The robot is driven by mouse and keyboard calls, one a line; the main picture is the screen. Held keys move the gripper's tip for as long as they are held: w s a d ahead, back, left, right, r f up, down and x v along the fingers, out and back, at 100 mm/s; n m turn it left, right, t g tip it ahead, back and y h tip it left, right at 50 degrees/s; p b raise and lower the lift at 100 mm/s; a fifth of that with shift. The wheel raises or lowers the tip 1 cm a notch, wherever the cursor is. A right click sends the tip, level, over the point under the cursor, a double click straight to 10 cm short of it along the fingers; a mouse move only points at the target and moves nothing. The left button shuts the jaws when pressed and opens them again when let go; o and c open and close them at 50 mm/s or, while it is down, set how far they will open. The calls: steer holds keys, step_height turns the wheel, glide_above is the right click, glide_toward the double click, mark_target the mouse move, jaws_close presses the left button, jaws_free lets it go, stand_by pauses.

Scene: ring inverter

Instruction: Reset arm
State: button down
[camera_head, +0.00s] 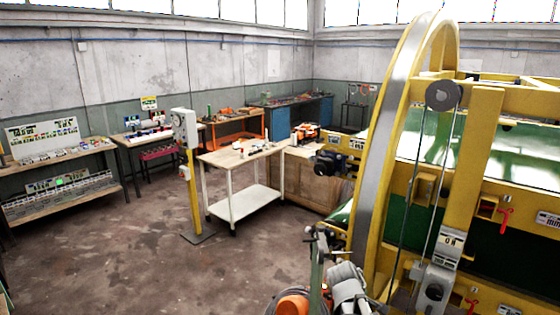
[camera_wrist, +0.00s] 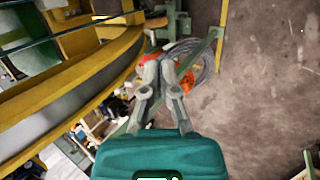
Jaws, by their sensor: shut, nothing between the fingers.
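My gripper (camera_wrist: 159,66) shows in the wrist view, its two grey fingers drawn together with nothing between them. The teal housing behind the fingers fills the bottom middle of that view. In the head view, grey and green parts low in the middle may belong to my arm, but I cannot make out the fingers there. The ring inverter's large yellow and grey ring (camera_head: 386,125) stands upright at the right of the head view. Its curved yellow edge (camera_wrist: 85,95) passes left of my gripper in the wrist view.
A white-legged table (camera_head: 240,155), a yellow post with a grey box (camera_head: 185,130) and workbenches stand further back. An orange object with a grey cable coil (camera_wrist: 205,60) lies beyond the fingers in the wrist view. The brown floor (camera_head: 130,255) at left is clear.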

steer(key=s+a+f+m+g+y+b, duration=0.3)
steer(key=s+a+f+m+y, duration=0.2)
steer(key=s+a+f+m, duration=0.2)
steer(key=shift+s+a+m+y+b, duration=0.25)
steer(key=shift+s+m+y+b, duration=0.1)
steer(key=shift+s+m, duration=0.85)
